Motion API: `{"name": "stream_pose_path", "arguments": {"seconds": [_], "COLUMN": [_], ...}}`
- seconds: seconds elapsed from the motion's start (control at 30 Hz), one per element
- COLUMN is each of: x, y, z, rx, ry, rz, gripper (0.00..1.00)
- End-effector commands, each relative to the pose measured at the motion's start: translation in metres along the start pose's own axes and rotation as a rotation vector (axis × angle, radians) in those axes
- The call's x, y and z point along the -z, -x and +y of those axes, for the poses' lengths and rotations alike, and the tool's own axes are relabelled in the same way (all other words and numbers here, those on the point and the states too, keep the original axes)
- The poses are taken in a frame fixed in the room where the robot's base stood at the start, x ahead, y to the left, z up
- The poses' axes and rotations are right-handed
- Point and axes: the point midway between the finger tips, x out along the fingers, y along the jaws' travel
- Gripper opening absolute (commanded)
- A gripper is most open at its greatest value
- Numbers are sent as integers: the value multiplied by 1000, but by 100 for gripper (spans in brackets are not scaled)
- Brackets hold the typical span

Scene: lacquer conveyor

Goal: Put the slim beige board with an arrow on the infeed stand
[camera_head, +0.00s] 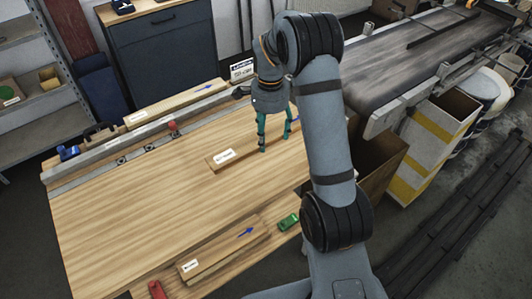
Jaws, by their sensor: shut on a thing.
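A slim beige board (238,152) with a white label at its left end lies lengthwise over the wooden worktable (130,215). Part of a blue mark shows near its far right end, partly hidden by my arm. My gripper (275,141), with teal fingers, points down and is shut on this board right of its middle. Whether the board touches the table or hangs just above it, I cannot tell. I cannot clearly make out the infeed stand; a small white sign (241,69) stands behind my gripper.
Another board with an arrow (175,103) lies at the back edge behind a metal rail (140,138). More boards (222,252) lie at the front, beside a green object (287,222) and a red one (157,289). The conveyor (400,62) and open boxes (440,125) stand right.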

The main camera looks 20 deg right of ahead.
Motion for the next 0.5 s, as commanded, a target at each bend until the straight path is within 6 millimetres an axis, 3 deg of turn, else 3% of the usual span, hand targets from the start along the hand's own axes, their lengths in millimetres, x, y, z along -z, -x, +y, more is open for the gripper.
{"name": "stream_pose_path", "arguments": {"seconds": [0.2,0.33,0.5], "x": [-20,-22,-23], "y": [-14,-22,-46], "z": [15,18,18], "rx": [1,-1,-4], "ry": [-1,1,1], "rz": [0,0,-1], "gripper": [27,27,27]}}
